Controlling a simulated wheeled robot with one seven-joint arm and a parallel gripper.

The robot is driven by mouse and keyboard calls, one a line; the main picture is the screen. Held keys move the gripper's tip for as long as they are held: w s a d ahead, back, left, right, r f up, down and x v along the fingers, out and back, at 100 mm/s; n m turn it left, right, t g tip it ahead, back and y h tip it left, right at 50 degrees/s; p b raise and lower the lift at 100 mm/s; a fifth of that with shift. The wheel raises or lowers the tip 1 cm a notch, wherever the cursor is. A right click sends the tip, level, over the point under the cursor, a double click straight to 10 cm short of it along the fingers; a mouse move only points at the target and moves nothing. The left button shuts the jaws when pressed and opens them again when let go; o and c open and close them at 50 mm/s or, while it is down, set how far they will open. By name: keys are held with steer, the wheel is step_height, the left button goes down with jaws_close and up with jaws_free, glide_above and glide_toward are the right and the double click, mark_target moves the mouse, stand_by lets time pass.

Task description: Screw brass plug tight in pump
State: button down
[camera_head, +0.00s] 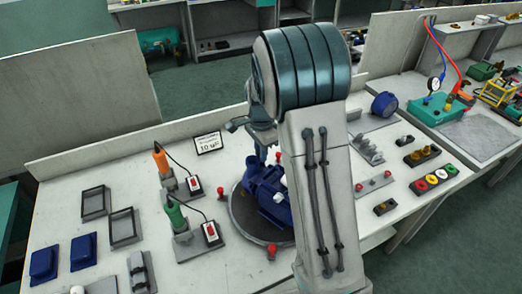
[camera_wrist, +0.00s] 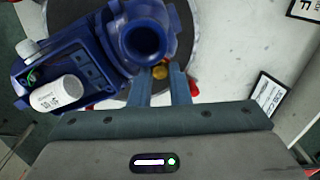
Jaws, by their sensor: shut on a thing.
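The blue pump (camera_head: 266,190) sits on a round dark turntable (camera_head: 240,222) on the bench, partly hidden by my arm. In the wrist view the pump (camera_wrist: 95,55) fills the upper left, with a round open flange (camera_wrist: 146,38) facing the camera and a white cylinder (camera_wrist: 60,93) on its left. The brass plug (camera_wrist: 160,72) shows as a small gold spot just below the flange, between the fingertips of my gripper (camera_wrist: 162,80). My gripper is shut on it, right beside the pump body. Whether the plug's thread is in the pump is hidden.
Red knobs (camera_head: 271,250) surround the turntable. Parts racks (camera_head: 423,155) stand at right.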

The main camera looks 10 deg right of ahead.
steer(key=shift+f, duration=0.1)
steer(key=shift+s+m+p, duration=0.1)
steer(key=shift+m+p, duration=0.3)
steer(key=shift+m, duration=1.3)
steer(key=c, duration=1.5)
jaws_free()
steer(key=shift+o, duration=0.2)
